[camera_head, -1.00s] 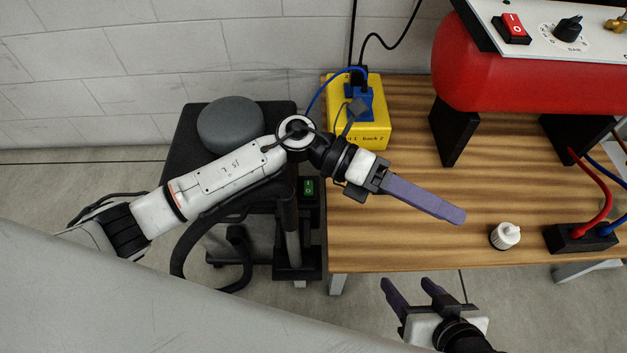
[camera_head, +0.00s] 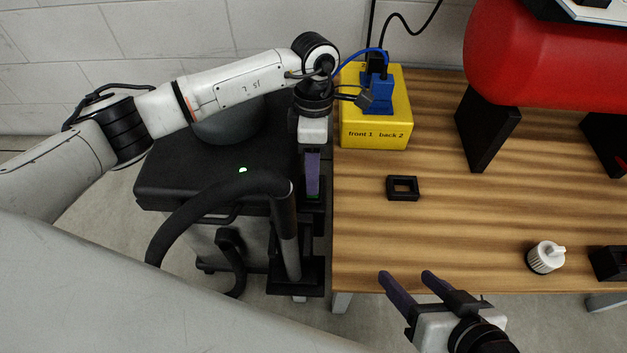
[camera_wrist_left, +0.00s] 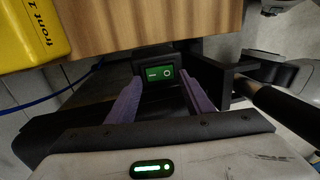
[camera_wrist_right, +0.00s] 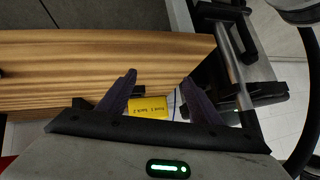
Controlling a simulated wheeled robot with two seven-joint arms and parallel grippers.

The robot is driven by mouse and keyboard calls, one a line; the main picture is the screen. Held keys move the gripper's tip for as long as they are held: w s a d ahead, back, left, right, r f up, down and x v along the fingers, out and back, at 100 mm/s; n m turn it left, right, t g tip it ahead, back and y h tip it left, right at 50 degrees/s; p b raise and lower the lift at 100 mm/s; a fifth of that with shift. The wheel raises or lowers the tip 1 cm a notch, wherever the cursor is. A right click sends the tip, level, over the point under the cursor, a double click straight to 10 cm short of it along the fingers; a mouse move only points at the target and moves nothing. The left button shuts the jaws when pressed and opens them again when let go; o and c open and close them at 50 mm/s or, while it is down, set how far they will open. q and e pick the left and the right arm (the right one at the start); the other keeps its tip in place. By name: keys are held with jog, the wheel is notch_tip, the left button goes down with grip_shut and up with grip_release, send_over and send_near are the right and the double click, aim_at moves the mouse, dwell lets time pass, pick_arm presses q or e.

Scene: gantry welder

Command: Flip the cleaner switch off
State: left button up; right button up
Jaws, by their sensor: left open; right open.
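The cleaner (camera_head: 165,190) is a black machine left of the table, with a curved black handle and a small lit green lamp (camera_head: 242,170). Its green rocker switch (camera_wrist_left: 160,72) in a black housing faces me in the left wrist view; in the head view it is mostly hidden under my left gripper. My left gripper (camera_head: 313,190) points down over the switch between cleaner and table. Its open purple fingers stand on either side of the switch in the left wrist view, and contact cannot be told. My right gripper (camera_head: 406,274) is open and empty by the table's front edge.
The wooden table (camera_head: 440,225) carries a yellow box (camera_head: 375,133) with blue and black plugs, a small black square frame (camera_head: 403,188), a white ribbed cap (camera_head: 546,258) and a red tank (camera_head: 550,65). The table's left edge is close to my left gripper.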

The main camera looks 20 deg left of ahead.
pick_arm(q)
jog(key=shift+s+d+f+b, duration=0.1)
jog(key=shift+s+f+b, duration=0.05)
jog(key=shift+f, duration=0.55)
jog(key=shift+s+f+b, duration=0.1)
jog(key=shift+f+b, duration=0.05)
jog(key=shift+f, duration=0.55)
pick_arm(e)
jog(key=shift+w+a+r, duration=0.1)
jog(key=shift+a+r, duration=0.15)
jog(key=shift+r, duration=0.1)
